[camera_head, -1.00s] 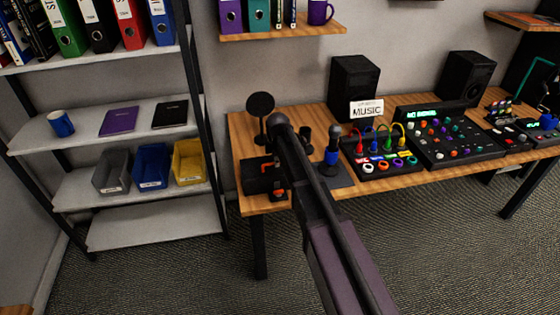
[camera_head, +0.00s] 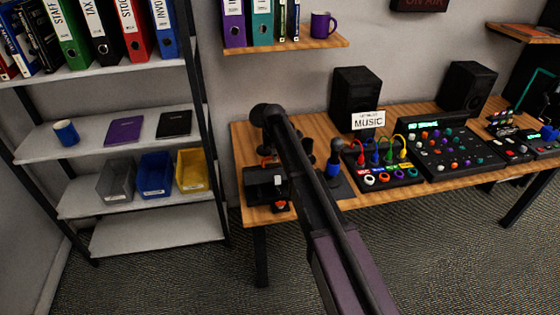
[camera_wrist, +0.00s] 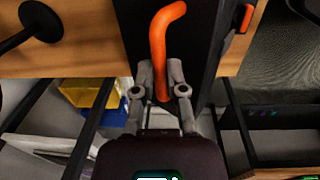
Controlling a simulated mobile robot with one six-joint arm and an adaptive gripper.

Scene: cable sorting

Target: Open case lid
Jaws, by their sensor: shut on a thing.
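The black case (camera_head: 262,187) sits at the left end of the wooden desk, partly hidden behind my arm. Small orange parts show on and near it in the head view. In the wrist view a bent orange handle (camera_wrist: 160,35) lies against the case's dark surface (camera_wrist: 205,45), and an orange latch (camera_wrist: 246,18) shows at its right edge. My gripper (camera_wrist: 162,80) is shut on the lower end of the orange handle, one finger on each side. I cannot tell how far the lid is raised.
A dark round-topped stand (camera_wrist: 40,20) is close to the left in the wrist view. A microphone (camera_head: 334,160), a cable panel (camera_head: 382,172) and a mixer (camera_head: 450,150) stand right of the case. Shelves with bins (camera_head: 155,175) are to the left.

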